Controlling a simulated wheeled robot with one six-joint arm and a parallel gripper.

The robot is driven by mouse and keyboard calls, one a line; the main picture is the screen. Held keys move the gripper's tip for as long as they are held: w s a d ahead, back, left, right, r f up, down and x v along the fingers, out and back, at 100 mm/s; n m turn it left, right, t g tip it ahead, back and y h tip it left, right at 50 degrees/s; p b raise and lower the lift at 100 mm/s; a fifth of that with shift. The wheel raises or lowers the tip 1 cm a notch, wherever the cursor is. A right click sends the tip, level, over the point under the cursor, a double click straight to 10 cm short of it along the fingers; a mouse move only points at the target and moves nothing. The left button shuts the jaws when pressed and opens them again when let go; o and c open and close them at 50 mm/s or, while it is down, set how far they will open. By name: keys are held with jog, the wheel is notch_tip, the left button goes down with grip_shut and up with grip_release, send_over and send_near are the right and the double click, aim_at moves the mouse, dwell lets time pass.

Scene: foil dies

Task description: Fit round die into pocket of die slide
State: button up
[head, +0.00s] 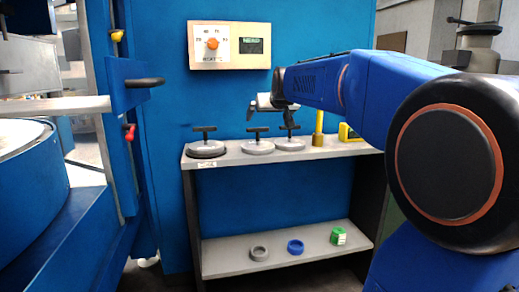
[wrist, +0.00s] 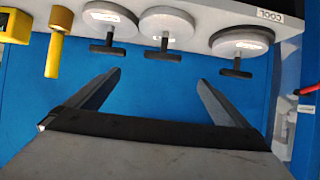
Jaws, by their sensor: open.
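Three round grey dies with dark T-handles stand on the upper shelf: a left die (head: 206,149), a middle die (head: 258,147) and a right die (head: 289,144). The wrist view shows them in reverse order, with the left die (wrist: 240,40) at its right, the middle die (wrist: 168,25) and the right die (wrist: 110,18). My gripper (head: 264,104) is above and behind the shelf row in the head view. In the wrist view my gripper (wrist: 158,82) is open, with nothing between its fingers. I cannot make out the die slide or its pocket for certain.
The upper shelf (head: 228,158) also bears a yellow-handled tool (head: 319,128) and a yellow box (head: 347,133). A lower shelf holds a grey ring (head: 259,253), a blue ring (head: 295,246) and a green roll (head: 338,236). A blue machine with a black handle (head: 145,82) stands left.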

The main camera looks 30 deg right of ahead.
aim_at(258, 128)
jog(key=x, duration=1.1)
jog(key=shift+w+f, duration=0.2)
jog(key=shift+f, duration=0.1)
jog(key=shift+a+x, duration=0.2)
jog(key=shift+x, duration=2.45)
jog(key=c, duration=1.9)
jog(key=shift+r, duration=0.1)
jog(key=shift+c, duration=1.4)
jog(key=shift+r, duration=0.1)
notch_tip(258, 128, up, 10)
jog(key=shift+f, duration=0.2)
jog(key=shift+s+r, duration=0.1)
